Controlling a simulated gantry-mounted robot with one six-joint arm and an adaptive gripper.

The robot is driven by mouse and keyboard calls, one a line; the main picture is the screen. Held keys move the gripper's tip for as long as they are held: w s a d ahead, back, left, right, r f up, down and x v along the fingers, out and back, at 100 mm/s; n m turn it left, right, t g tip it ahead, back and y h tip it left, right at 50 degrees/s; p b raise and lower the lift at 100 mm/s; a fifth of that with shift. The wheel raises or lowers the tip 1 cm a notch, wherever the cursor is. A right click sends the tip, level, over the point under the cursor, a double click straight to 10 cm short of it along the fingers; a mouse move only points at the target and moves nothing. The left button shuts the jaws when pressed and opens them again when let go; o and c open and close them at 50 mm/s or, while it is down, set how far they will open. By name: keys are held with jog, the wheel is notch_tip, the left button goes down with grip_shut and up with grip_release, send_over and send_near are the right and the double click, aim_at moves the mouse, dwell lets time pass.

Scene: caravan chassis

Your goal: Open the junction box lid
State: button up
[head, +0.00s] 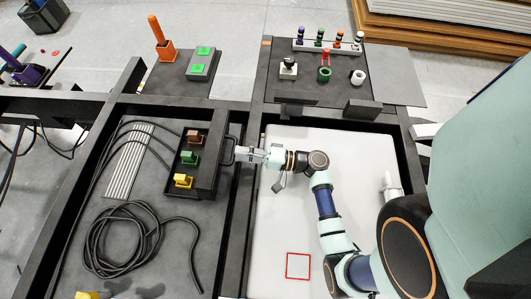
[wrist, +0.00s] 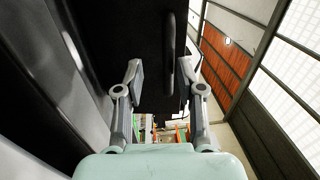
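The junction box (head: 208,165) is a dark box on the grey panel at left centre in the head view. Brown (head: 194,136), green (head: 189,158) and yellow (head: 183,181) blocks sit along its left side. A dark bar handle (head: 231,151) sticks out on its right side. In the wrist view, a black face (wrist: 135,40) with the upright handle (wrist: 170,55) fills the upper middle. I cannot tell exactly where the lid meets the box. My gripper (head: 240,154) is at the handle's right. In the wrist view its fingers (wrist: 160,78) are apart, with the handle between their directions, nearer the right finger; contact is unclear.
Dark frame beams (head: 247,190) run beside the box. A coiled black cable (head: 125,240) lies below it, and grey strips (head: 130,160) lie left. A white panel (head: 285,215) with a red square outline (head: 298,266) lies under my arm. Coloured parts stand on the back plates.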

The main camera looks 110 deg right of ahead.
jog(key=v, duration=1.1)
jog(key=shift+s+a+f, duration=0.15)
jog(key=shift+s, duration=0.1)
